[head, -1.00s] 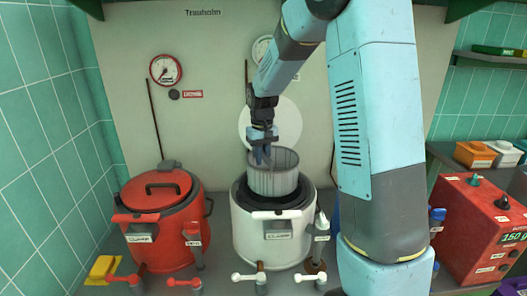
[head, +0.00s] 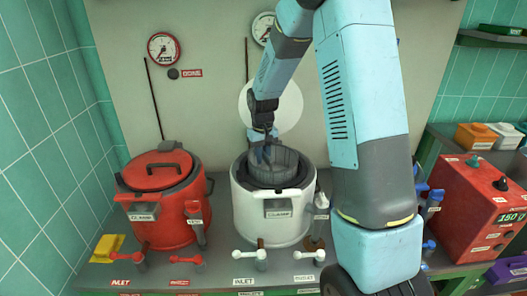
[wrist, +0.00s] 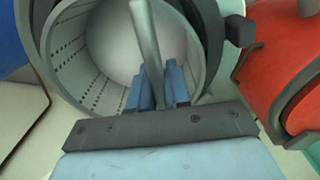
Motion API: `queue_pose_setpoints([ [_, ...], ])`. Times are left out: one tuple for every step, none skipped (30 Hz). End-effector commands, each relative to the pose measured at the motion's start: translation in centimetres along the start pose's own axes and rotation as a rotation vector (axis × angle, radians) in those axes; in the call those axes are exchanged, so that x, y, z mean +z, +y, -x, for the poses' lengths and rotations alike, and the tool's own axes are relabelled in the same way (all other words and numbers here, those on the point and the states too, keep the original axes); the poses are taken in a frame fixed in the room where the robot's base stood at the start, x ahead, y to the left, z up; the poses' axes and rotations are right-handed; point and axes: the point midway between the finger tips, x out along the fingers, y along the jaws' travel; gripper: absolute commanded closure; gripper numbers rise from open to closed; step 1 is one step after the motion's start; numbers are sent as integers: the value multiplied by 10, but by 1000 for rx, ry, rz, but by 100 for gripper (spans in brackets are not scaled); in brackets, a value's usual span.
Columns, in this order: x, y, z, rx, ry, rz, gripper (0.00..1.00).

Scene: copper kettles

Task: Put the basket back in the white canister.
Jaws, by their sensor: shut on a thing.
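The grey perforated basket (head: 278,170) sits partly down in the mouth of the white canister (head: 266,216), with its rim standing above the canister's dark rim. My gripper (head: 263,152) is over the basket and shut on its handle. In the wrist view, the blue fingers (wrist: 158,92) close around the handle bar (wrist: 146,45), and the basket's perforated inner wall (wrist: 75,50) shows behind them. The canister's dark rim surrounds the basket there. How deep the basket's bottom hangs is hidden by the canister wall.
A red canister (head: 163,205) with its lid on stands to the left. Valve handles line the front, including a white one (head: 250,254). A red scale box (head: 470,205) is at the right.

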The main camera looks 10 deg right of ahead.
Motion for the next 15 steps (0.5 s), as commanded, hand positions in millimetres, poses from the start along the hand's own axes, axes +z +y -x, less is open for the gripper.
queue_pose_setpoints([
  [0,0,-5,0,-1,0,100],
  [0,0,-7,0,-1,0,100],
  [0,0,-10,0,-1,0,100],
  [0,0,-13,0,-1,0,100],
  [0,0,-15,0,-1,0,100],
  [0,0,-18,0,-1,0,100],
  [0,0,-20,0,-1,0,100],
  [0,0,-23,0,-1,0,100],
  [0,0,-26,0,-2,0,100],
  [0,0,-29,0,-2,0,100],
  [1,0,-31,0,-2,0,100],
  [0,0,-34,0,-2,0,100],
  [0,0,-36,0,-1,0,100],
  [0,0,-39,0,-1,0,100],
  [0,0,-42,0,-1,0,100],
])
